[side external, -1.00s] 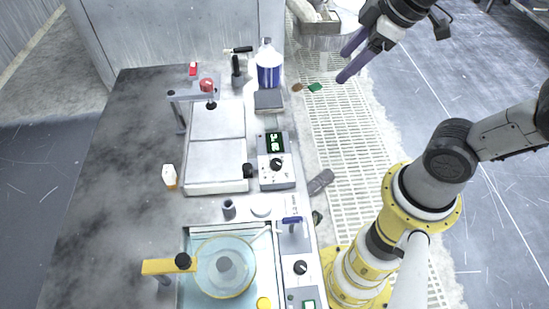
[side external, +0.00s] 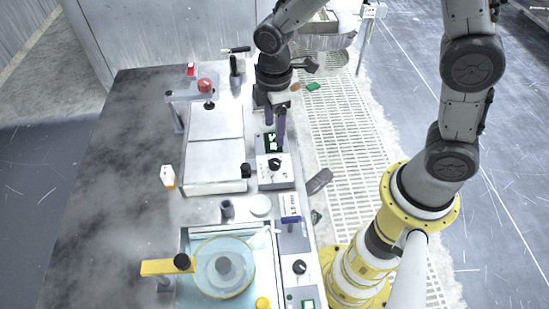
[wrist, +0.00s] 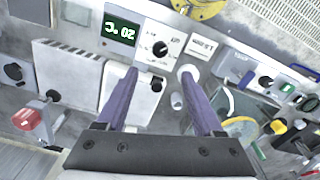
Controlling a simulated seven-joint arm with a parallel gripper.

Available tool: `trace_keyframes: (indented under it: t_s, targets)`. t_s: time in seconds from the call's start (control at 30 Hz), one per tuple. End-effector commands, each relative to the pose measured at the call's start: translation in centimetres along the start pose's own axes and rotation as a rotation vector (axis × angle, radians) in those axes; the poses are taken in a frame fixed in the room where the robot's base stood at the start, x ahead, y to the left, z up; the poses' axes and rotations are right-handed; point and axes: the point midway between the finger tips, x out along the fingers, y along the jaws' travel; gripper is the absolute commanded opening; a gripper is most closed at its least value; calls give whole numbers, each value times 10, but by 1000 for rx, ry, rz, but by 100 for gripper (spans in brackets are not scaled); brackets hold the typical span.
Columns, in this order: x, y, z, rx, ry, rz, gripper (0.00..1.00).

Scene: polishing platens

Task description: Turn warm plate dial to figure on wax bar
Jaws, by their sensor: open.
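The warm plate's control box (side external: 276,180) stands at the bench's right side, with a green lit display (wrist: 121,32) and a black dial (side external: 274,164). In the wrist view the dial (wrist: 160,48) has marks around it; the display's digits are hard to read surely. My gripper (side external: 274,137) is open and empty, fingers pointing down above the box, apart from the dial. In the wrist view my gripper (wrist: 158,75) has its purple fingertips to either side of the dial's line. A white bar with dark marks (side external: 290,205), possibly the wax bar, lies beside the box; its figure is unclear.
The pale plate (side external: 215,158) lies left of the box, with a black knob (side external: 246,170) between. A red-knobbed stand (side external: 205,86) is behind. The dark bench on the left is mostly clear.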

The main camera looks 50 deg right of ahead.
Motion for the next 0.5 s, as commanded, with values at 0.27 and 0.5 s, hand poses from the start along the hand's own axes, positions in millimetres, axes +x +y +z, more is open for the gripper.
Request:
trace_keyframes:
  t_s: [0.27, 0.5]
  targets:
    - [53, -1, 2, 2, -6, -6, 69]
    - [96, -1, 2, 2, -3, -3, 69]
